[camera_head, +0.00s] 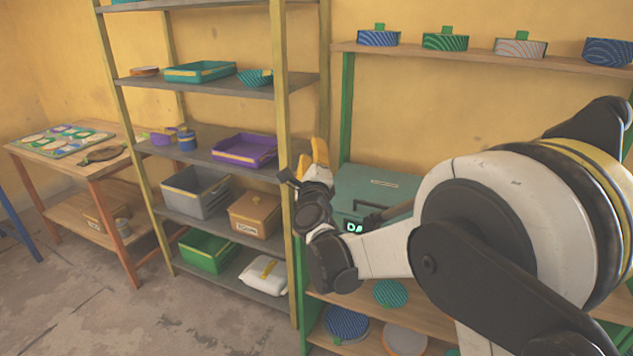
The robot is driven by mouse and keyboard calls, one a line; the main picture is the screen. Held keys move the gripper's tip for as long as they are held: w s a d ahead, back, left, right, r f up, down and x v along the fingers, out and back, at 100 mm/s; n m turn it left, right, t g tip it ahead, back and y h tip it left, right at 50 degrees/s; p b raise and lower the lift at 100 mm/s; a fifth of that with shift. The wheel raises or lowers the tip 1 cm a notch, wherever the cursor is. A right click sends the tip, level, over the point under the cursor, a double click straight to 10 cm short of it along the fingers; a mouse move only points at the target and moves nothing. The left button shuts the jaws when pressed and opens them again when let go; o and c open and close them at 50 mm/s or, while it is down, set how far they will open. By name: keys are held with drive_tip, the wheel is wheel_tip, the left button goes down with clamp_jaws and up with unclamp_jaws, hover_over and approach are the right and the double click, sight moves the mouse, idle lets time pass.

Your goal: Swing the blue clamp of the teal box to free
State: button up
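The teal box (385,184) sits on the green-posted rack right of the tall shelf, partly behind my arm. Its flat top shows a small pale slot or label. A dark bar lies across its front, beside my wrist. I see no blue clamp; much of the box's front and right side is hidden by my arm. My gripper (317,152), with orange fingers, points up in front of the tall shelf's right post, left of the teal box. It seems to hold nothing, but I cannot tell how far apart its fingers are.
The tall yellow shelf (281,110) holds trays, bins and boxes close left of my gripper. Patterned round pieces stand on the rack's upper board (470,57); more lie on its lower boards. A wooden table (92,168) stands far left. Floor before the shelf is clear.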

wheel_tip(320, 180, down, 28)
drive_tip(key=s+a+m+g+h, duration=0.2)
drive_tip(key=s+m+g+h, duration=0.1)
drive_tip(key=m+h, duration=0.65)
drive_tip(key=shift+m+y, duration=0.45)
drive_tip(key=b+x, duration=0.4)
drive_tip(key=x, duration=0.5)
drive_tip(key=shift+r, duration=0.2)
drive_tip(key=shift+w+d+r, duration=0.15)
drive_tip(key=shift+w+d, duration=0.1)
drive_tip(key=shift+w, duration=0.4)
clamp_jaws()
